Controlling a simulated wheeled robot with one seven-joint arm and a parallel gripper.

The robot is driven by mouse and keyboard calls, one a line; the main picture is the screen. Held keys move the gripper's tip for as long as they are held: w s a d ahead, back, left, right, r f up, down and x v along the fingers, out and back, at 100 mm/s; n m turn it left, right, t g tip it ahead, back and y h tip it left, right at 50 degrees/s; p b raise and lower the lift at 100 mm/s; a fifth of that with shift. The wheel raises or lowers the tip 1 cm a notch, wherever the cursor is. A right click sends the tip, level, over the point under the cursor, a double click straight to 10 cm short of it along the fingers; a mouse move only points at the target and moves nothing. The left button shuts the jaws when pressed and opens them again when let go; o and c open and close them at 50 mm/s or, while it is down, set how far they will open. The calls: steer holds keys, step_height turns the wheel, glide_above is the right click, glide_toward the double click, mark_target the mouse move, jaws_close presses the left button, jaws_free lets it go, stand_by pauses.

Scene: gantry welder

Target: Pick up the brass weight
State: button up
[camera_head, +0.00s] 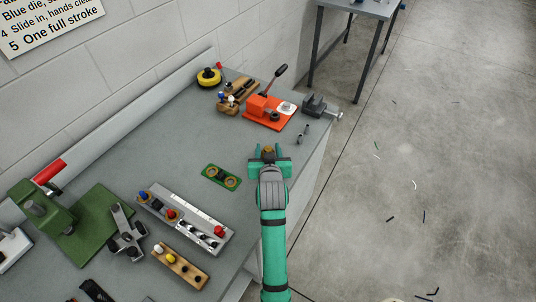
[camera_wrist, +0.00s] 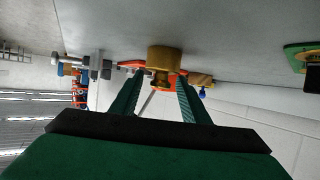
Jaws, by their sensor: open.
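The brass weight (camera_head: 268,149) is a small golden cylinder with a narrower knob, standing on the grey bench near its right edge. It is large in the wrist view (camera_wrist: 165,60), where the picture seems upside down. My green gripper (camera_head: 270,152) is open, with one finger on each side of the weight in the head view. In the wrist view the two fingertips (camera_wrist: 158,88) reach toward the weight's knob. I cannot tell whether either finger touches it. The weight is partly hidden by the gripper in the head view.
A green plate with two brass rings (camera_head: 221,176) lies left of my gripper. An orange press (camera_head: 268,112) and a grey vise (camera_head: 316,106) stand beyond it. A grey tray (camera_head: 186,222) and a green press (camera_head: 75,230) are at the lower left. Bare bench (camera_head: 185,130) lies between.

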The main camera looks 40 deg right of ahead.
steer(key=shift+w+d+f, duration=0.1)
steer(key=shift+w+d, duration=0.05)
steer(key=shift+w, duration=0.1)
jaws_close()
